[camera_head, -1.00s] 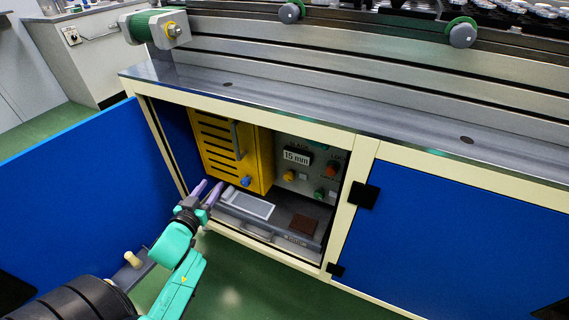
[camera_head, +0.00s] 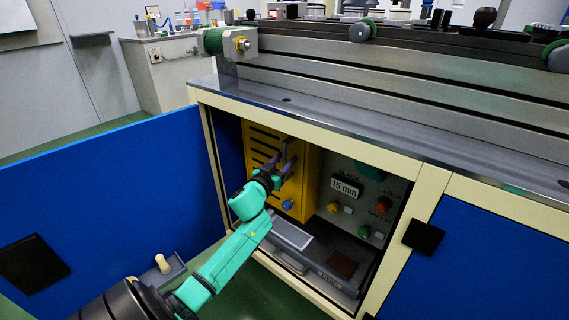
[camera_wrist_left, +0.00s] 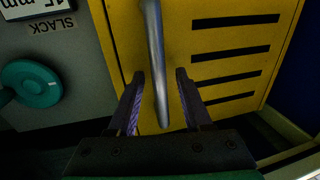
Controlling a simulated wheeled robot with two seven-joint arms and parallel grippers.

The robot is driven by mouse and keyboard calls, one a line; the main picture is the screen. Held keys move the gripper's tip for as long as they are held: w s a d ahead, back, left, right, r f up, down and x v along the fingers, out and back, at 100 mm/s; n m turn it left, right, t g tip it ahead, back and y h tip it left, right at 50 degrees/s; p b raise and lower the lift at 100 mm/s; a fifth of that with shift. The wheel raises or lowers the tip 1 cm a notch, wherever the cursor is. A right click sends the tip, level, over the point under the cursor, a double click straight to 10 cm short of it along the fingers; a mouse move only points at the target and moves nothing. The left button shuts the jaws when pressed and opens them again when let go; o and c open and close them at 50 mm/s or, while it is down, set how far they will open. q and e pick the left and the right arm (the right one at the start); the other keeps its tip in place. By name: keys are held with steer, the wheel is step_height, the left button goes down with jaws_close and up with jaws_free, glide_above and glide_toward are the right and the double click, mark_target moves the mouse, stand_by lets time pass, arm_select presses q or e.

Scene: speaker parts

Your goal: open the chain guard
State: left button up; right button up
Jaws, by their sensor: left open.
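The chain guard (camera_head: 264,140) is a yellow box door with dark slots, inside the open cabinet. It looks closed. It also fills much of the left wrist view (camera_wrist_left: 225,60). Its grey bar handle (camera_wrist_left: 155,50) runs lengthwise between the two fingers of my left gripper (camera_wrist_left: 158,78). The gripper is open, with one finger on each side of the handle and gaps showing. In the head view my left gripper (camera_head: 283,158) is in front of the guard and hides part of the handle. A blue knob (camera_head: 287,205) sits low on the guard. My right gripper is not in view.
A grey panel with a 15 mm display (camera_head: 345,188) and coloured buttons is right of the guard. A grey drawer (camera_head: 314,262) lies below. The blue cabinet door (camera_head: 120,190) stands open at left. The cream frame (camera_head: 425,200) borders the opening.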

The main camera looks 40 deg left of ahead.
arm_select(q)
steer(key=shift+c, duration=0.3)
jaws_close()
stand_by(1.1)
